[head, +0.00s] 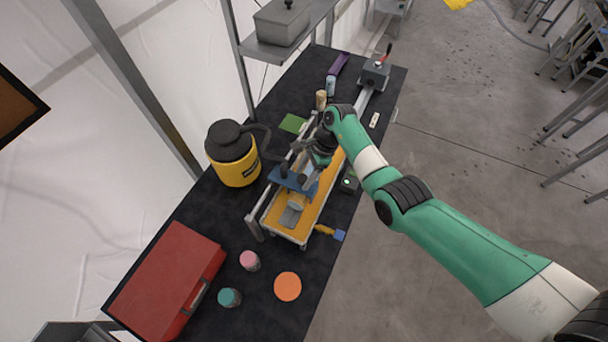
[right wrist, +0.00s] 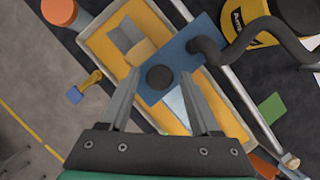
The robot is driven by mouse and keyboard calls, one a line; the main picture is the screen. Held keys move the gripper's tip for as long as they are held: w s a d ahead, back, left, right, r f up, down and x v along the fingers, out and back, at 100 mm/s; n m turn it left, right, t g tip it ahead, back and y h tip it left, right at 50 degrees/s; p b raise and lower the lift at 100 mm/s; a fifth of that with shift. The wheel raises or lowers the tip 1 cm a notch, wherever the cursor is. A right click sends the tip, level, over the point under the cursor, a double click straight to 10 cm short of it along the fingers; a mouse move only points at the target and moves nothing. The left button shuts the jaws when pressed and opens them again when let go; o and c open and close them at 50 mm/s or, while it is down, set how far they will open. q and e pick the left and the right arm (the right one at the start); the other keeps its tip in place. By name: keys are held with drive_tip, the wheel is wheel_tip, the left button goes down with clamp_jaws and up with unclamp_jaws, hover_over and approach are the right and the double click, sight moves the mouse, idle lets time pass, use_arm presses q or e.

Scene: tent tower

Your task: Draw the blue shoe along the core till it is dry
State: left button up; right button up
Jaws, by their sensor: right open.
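The blue shoe (head: 280,180) is a flat blue plate with a dark knob, lying across a long pale tray (head: 286,238) with an orange-yellow filling (head: 318,203). Which part is the core I cannot tell for sure. In the right wrist view the shoe (right wrist: 181,52) lies below my right gripper (right wrist: 160,76), and its round dark knob (right wrist: 160,78) shows between the two spread fingertips. My right gripper (head: 308,178) is open; whether the fingers touch the knob I cannot tell. A tan piece and a grey piece (head: 291,217) lie in the tray beside the shoe. My left gripper is not in view.
A yellow jug (head: 236,172) with a black top stands left of the tray; a dark curved arm or hose reaches from it toward the shoe. A metal rail runs along the tray's left side. A red case (head: 168,275), two small jars and an orange disc (head: 288,287) are nearer.

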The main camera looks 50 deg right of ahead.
drive_tip(key=shift+o, duration=0.3)
drive_tip(key=v, duration=1.1)
drive_tip(key=shift+d+r, duration=0.15)
drive_tip(key=shift+r, duration=0.1)
drive_tip(key=shift+s, duration=0.1)
idle(0.5)
